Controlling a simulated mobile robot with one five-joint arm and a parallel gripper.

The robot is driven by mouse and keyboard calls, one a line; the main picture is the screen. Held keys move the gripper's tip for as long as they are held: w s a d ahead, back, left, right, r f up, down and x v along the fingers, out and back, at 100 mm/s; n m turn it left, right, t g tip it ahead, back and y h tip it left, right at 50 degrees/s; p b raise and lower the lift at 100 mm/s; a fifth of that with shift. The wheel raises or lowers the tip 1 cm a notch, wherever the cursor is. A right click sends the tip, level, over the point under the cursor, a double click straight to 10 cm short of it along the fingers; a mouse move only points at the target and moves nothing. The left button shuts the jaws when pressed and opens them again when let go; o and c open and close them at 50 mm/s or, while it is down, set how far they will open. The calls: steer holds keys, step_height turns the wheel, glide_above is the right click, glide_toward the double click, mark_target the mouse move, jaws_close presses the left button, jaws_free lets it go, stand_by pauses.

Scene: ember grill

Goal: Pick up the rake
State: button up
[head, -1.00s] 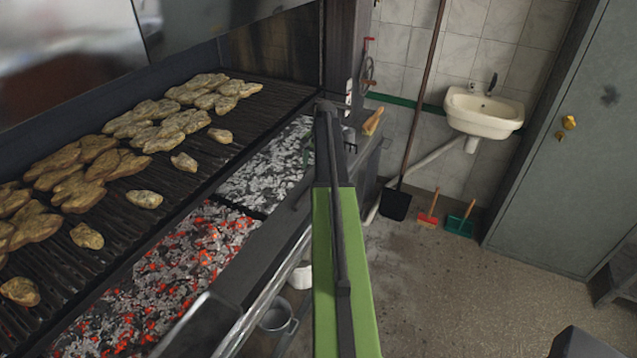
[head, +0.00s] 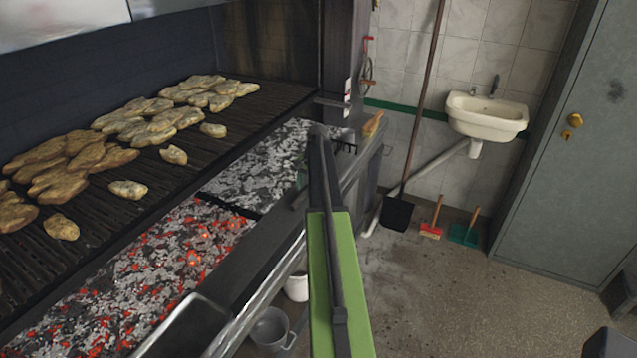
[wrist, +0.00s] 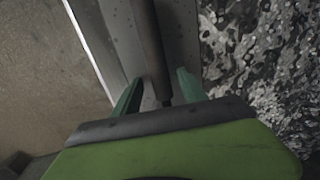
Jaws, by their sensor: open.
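In the wrist view the rake's dark round handle (wrist: 147,35) runs from the top edge down between the two green fingers of my gripper (wrist: 158,88). The fingers are open, one on each side of the handle, and its near end shows between them. I cannot tell whether either finger touches it. In the head view the dark tines of the rake (head: 346,146) show just right of my arm, by the grill's front ledge. My arm hides most of the rake and nearly all of my gripper there.
Grey ash and glowing coals (head: 170,255) lie left of the metal ledge (head: 262,262), under a grate (head: 175,190) of meat. A brush (head: 373,125) lies at the ledge's far end. A bucket (head: 271,330) stands below.

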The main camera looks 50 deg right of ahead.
steer(key=shift+r, duration=0.1)
steer(key=shift+c, duration=0.2)
jaws_close()
stand_by(1.0)
